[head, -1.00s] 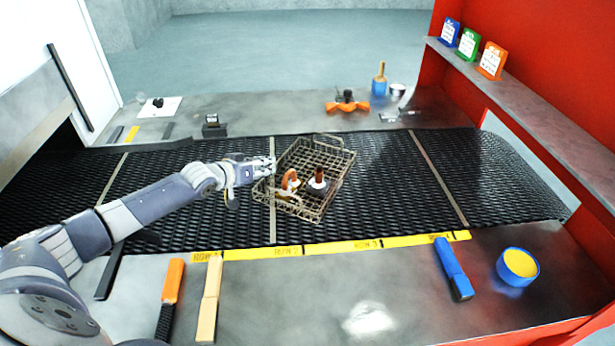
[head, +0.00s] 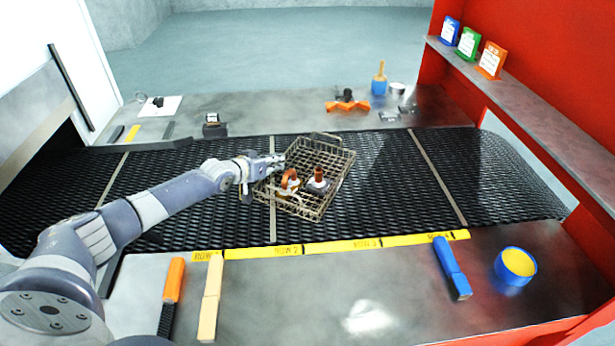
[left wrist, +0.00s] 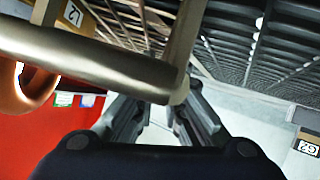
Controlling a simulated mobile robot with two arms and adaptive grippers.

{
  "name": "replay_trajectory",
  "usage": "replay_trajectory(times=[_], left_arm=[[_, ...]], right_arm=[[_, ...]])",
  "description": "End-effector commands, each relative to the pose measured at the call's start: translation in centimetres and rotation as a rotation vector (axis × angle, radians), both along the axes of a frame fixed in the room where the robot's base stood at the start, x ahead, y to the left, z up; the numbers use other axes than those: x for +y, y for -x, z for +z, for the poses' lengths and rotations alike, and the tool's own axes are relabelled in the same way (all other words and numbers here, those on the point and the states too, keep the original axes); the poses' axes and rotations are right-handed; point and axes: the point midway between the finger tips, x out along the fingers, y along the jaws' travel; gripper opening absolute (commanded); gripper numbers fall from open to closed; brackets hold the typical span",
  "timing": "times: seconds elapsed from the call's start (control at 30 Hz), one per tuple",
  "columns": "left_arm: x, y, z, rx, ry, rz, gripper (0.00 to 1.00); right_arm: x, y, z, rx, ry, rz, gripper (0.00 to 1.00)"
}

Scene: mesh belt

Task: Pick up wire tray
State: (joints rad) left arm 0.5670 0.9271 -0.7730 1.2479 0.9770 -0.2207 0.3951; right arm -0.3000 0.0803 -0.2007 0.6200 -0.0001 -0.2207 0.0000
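The wire tray (head: 324,160) is a brass-coloured mesh basket lying on the black mesh belt. It has a handle at its far end and one at its near left side. Inside it stand an orange ring-shaped piece (head: 290,180) and a brown-topped piece with a white collar (head: 318,178). My left gripper (head: 277,161) is at the tray's left edge. In the left wrist view its fingers (left wrist: 160,115) are apart, with a thick brass bar of the tray (left wrist: 100,62) crossing close in front of them. I cannot tell whether they touch the bar. My right gripper is out of view.
A yellow strip (head: 342,246) edges the belt (head: 385,200). On the near table lie an orange-handled tool (head: 174,280), a tan block (head: 211,297), a blue tool (head: 452,268) and a blue-yellow roll (head: 516,266). A red wall and shelf (head: 540,105) stand right.

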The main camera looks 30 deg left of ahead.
Motion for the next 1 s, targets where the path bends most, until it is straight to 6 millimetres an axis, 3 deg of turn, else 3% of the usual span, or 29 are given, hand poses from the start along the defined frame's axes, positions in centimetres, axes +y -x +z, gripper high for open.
replay_trajectory(times=[0.67,1.0], left_arm=[[0.0,-0.2,0.9,-0.010,0.016,0.005,0.00],[0.0,-0.3,3.7,-0.014,0.013,0.004,0.00]], right_arm=[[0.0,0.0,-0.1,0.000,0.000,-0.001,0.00],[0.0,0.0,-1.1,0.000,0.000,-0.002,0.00]])
